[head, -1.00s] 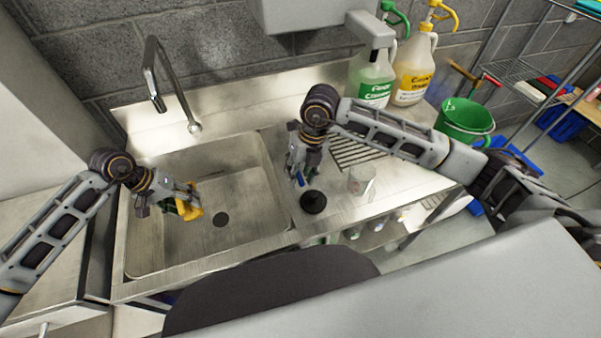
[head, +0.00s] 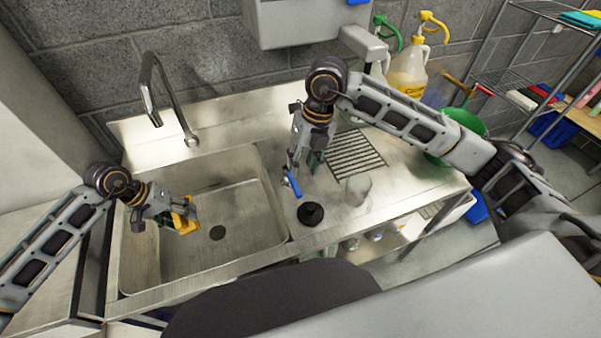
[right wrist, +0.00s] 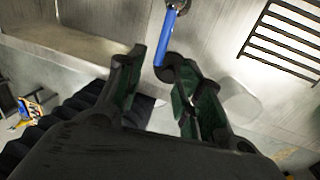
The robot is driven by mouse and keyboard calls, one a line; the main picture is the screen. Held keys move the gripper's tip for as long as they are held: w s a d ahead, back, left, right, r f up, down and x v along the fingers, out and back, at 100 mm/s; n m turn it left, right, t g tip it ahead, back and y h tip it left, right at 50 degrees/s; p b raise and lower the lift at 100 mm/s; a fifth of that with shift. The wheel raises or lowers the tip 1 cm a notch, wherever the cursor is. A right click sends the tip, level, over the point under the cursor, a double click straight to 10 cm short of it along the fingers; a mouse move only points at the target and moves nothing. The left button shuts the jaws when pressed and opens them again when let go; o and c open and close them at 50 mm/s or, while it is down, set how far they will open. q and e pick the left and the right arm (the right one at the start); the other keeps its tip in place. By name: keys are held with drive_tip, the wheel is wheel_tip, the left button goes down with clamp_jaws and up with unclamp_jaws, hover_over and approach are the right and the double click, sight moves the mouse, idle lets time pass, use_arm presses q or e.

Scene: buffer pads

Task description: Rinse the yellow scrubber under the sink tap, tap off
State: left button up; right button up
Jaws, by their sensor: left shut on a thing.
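The yellow scrubber (head: 186,218) is in my left gripper (head: 178,212), which is shut on it above the left part of the sink basin (head: 240,225). The tall curved tap (head: 175,100) stands behind the basin, its spout end behind and left of the scrubber. No water stream shows. A blue lever (head: 292,185) stands on the counter right of the basin; it also shows in the right wrist view (right wrist: 168,38). My right gripper (head: 306,165) is just behind the lever. Its fingers (right wrist: 163,92) are apart with nothing held between them; whether one touches the lever's dark end is unclear.
A black round piece (head: 310,214) lies in front of the lever. A clear cup (head: 357,188) stands on the counter by a slotted drain grid (head: 357,154). Soap jugs (head: 408,70) and a green bucket (head: 466,124) are at the back right.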

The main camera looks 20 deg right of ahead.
drive_tip(key=shift+d+r, duration=0.15)
drive_tip(key=shift+r, duration=0.6)
drive_tip(key=shift+d+r, duration=0.15)
drive_tip(key=shift+r, duration=0.55)
